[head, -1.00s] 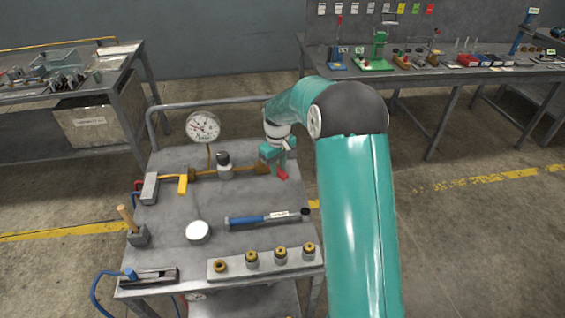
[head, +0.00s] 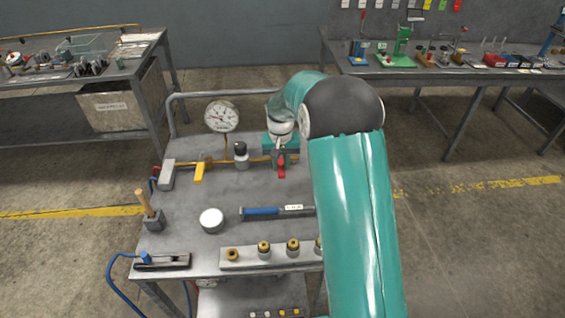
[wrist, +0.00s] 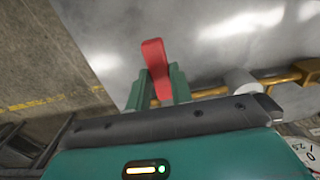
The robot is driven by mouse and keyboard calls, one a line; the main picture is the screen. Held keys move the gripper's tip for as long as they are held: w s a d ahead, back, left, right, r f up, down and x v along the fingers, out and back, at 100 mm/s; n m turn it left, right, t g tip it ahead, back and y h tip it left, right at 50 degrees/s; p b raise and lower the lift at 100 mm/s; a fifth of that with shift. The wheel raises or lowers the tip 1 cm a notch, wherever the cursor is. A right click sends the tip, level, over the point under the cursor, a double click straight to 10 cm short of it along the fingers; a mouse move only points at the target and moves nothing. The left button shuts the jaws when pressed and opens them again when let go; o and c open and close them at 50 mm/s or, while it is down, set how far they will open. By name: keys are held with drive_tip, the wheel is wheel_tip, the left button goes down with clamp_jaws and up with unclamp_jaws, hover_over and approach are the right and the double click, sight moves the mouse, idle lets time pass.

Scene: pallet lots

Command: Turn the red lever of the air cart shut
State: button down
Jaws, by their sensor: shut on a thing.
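The red lever (head: 281,170) is at the right end of the brass pipe (head: 257,160) on the grey air cart (head: 190,235). It points toward the cart's front edge, roughly crosswise to the pipe. In the wrist view the red lever (wrist: 154,55) stands between my two green fingers, its free end sticking out past them. My gripper (wrist: 157,90) is shut on the lever. In the head view my gripper (head: 281,153) is over the pipe's end, and it partly hides the valve under the lever.
A pressure gauge (head: 221,116), a yellow lever (head: 199,172) and a dark-capped fitting (head: 241,153) stand along the pipe. Workbenches stand behind on both sides.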

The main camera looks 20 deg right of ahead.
sight(280, 166)
drive_tip(key=shift+a, duration=0.1)
drive_tip(key=c, duration=1.2)
unclamp_jaws()
drive_tip(key=shift+c, duration=0.2)
wheel_tip(280, 166, up, 14)
